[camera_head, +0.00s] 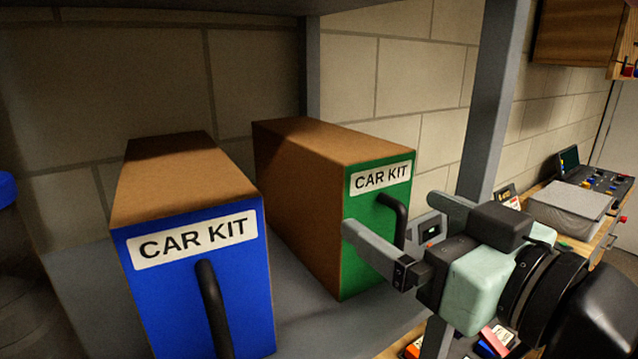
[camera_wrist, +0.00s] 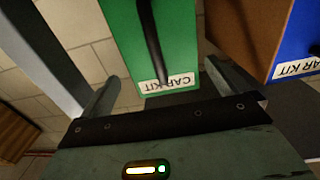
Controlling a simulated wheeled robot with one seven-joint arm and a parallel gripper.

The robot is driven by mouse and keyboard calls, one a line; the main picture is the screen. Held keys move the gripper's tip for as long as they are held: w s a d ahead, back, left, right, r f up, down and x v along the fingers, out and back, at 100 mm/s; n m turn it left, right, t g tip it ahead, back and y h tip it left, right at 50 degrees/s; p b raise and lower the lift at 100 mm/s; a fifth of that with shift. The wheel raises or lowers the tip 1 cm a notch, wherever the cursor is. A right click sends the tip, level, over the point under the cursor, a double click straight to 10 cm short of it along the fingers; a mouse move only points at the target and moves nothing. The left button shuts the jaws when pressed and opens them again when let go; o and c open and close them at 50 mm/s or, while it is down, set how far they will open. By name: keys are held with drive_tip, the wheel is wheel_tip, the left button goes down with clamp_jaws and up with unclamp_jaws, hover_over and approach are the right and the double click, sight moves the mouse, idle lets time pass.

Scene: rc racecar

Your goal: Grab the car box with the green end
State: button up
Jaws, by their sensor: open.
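The car box with the green end (camera_head: 362,225) stands on a grey shelf, a brown box with a "CAR KIT" label and a black handle (camera_head: 393,220) on its green face. The green end also shows in the wrist view (camera_wrist: 180,35), upside down, with its handle (camera_wrist: 151,35) between my finger lines. My gripper (camera_head: 395,228) is open in front of the green end, one finger to each side of the handle in the head view. Nothing is held. I cannot tell whether a finger touches the box.
A second car box with a blue end (camera_head: 190,285) stands to the left on the same shelf (camera_head: 90,285). A grey shelf post (camera_head: 492,100) rises right behind my gripper. A workbench with a grey case (camera_head: 570,208) lies at the right.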

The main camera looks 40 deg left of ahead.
sight(379, 206)
drive_tip(key=shift+p+x, duration=1.5)
drive_tip(key=shift+x, duration=0.6)
drive_tip(key=shift+a+f, duration=0.1)
drive_tip(key=shift+a, duration=0.4)
drive_tip(key=c, duration=0.9)
